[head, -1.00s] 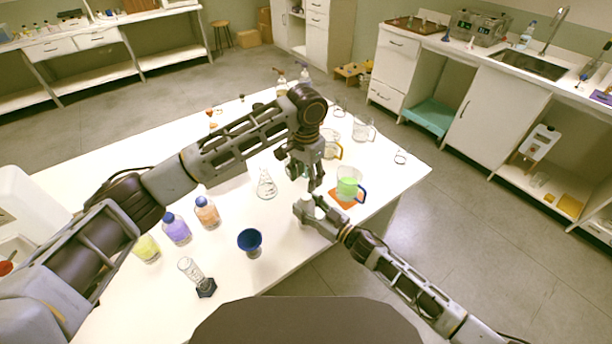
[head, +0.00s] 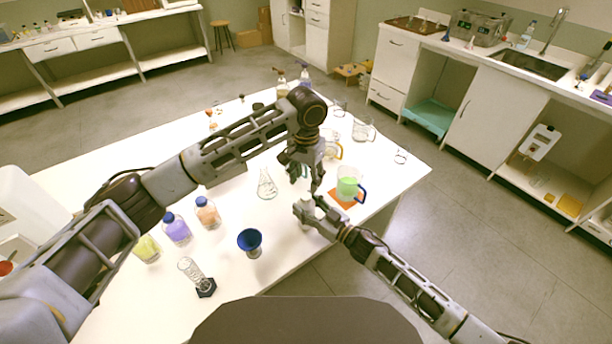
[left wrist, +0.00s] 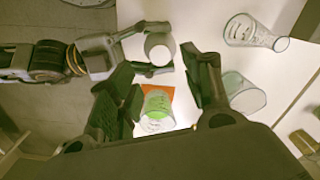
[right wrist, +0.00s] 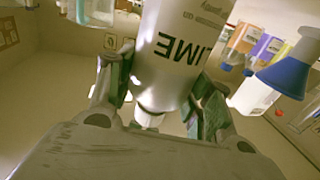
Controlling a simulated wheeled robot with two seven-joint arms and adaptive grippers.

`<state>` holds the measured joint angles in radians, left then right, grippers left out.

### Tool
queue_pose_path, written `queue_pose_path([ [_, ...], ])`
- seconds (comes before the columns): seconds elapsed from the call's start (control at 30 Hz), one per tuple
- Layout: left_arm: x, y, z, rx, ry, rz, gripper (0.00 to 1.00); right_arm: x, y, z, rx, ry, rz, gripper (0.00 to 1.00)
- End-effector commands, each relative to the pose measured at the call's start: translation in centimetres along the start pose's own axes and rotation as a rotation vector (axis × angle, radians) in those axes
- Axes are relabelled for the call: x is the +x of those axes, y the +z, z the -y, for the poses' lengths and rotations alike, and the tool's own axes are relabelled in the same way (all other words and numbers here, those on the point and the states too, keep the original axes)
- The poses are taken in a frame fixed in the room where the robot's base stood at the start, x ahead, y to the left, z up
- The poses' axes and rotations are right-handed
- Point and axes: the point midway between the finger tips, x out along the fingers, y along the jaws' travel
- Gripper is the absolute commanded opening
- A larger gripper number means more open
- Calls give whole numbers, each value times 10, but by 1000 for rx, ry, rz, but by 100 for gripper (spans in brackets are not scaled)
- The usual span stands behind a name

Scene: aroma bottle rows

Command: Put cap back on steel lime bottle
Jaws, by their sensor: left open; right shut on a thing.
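The steel lime bottle (right wrist: 178,45), grey with the letters LIME, is between the fingers of my right gripper (right wrist: 160,100), which is shut on it. In the head view the bottle (head: 306,215) is near the table's front right edge, partly hidden by the fingers. The left wrist view shows the bottle (left wrist: 159,48) from above. A pale rounded piece shows at its neck end in the right wrist view; I cannot tell whether it is the cap or the bare neck. My left gripper (head: 307,180) is open and empty above and close to the bottle.
A beaker of green liquid (head: 347,187) stands on an orange mat (head: 340,203) just right of the grippers. A conical flask (head: 266,186), a blue funnel (head: 250,240) and an orange bottle (head: 207,213) stand to the left. A glass cylinder (head: 193,272) stands at the front.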

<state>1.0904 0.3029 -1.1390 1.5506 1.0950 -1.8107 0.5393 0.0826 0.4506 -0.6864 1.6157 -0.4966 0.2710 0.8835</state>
Motion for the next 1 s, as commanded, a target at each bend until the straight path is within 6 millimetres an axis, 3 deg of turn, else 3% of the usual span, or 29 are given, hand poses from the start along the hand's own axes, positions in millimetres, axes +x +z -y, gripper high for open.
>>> queue_pose_path([
  [0.6,62,0,1,0,-1,2,49,0,0,0,0,0,0,0],
  [1.0,75,0,0,0,-1,1,49,0,0,0,0,0,0,0],
])
